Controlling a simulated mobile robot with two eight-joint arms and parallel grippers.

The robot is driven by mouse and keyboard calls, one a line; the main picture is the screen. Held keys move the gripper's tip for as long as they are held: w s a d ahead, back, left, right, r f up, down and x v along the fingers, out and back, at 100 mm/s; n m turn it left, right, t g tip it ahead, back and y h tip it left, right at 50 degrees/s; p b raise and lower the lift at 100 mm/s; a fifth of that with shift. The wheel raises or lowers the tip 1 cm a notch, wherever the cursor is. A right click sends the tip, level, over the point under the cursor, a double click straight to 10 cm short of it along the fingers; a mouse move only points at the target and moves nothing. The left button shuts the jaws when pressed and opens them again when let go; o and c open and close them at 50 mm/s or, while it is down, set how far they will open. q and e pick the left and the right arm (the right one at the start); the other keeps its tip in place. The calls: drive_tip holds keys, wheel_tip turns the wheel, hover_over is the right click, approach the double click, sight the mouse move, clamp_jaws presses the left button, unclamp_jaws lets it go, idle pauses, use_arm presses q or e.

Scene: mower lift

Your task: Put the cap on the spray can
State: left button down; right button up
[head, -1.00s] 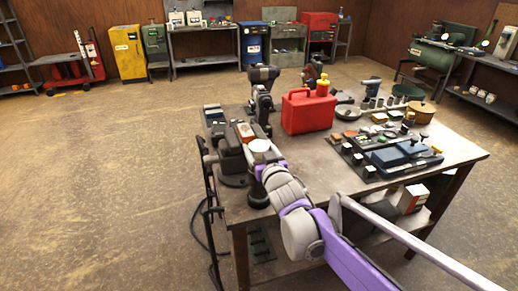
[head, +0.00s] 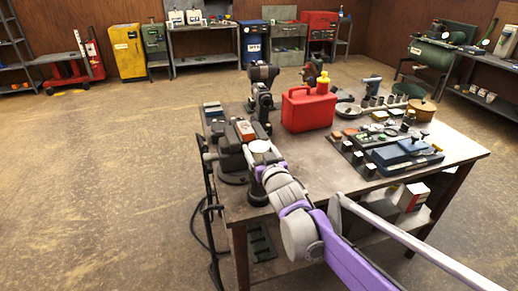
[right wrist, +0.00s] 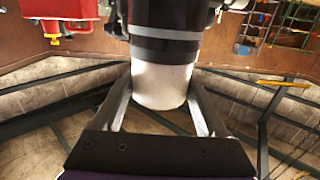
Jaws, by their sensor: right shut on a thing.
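The white cap (right wrist: 160,85) is between the two fingers of my right gripper (right wrist: 162,105), which is shut on it. The right wrist view is upside down. There the cap's edge meets a black cylinder with a grey band (right wrist: 165,35), which looks like the spray can. I cannot tell whether the cap is fully seated. In the head view the round white top of the cap (head: 260,146) shows at the end of my right arm, at the table's left side. My arm hides most of the can there. My left gripper is not in view.
A vise (head: 232,165) stands close to the left of my right gripper on the wooden table (head: 320,190). A red fuel can (head: 308,110) stands behind to the right. Tools and a blue case (head: 400,152) fill the table's right side. The front middle is bare.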

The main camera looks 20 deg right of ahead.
drive_tip(key=o, duration=1)
drive_tip(key=shift+s, duration=0.1)
drive_tip(key=s, duration=1.1)
drive_tip(key=shift+d+r, duration=0.2)
drive_tip(key=shift+r, duration=0.05)
drive_tip(key=shift+w, duration=0.1)
drive_tip(key=s+f+g, duration=0.4)
drive_tip(key=s+f, duration=0.2)
drive_tip(key=s, duration=0.2)
drive_tip(key=s+f+g+p, duration=0.1)
drive_tip(key=s+f+g, duration=0.3)
drive_tip(key=s+f, duration=0.3)
drive_tip(key=s+f+g+p, duration=0.1)
drive_tip(key=s+f+g, duration=0.3)
drive_tip(key=s+f, duration=0.3)
drive_tip(key=shift+s+f+h, duration=0.15)
drive_tip(key=shift+s+h, duration=0.15)
drive_tip(key=shift+s, duration=1)
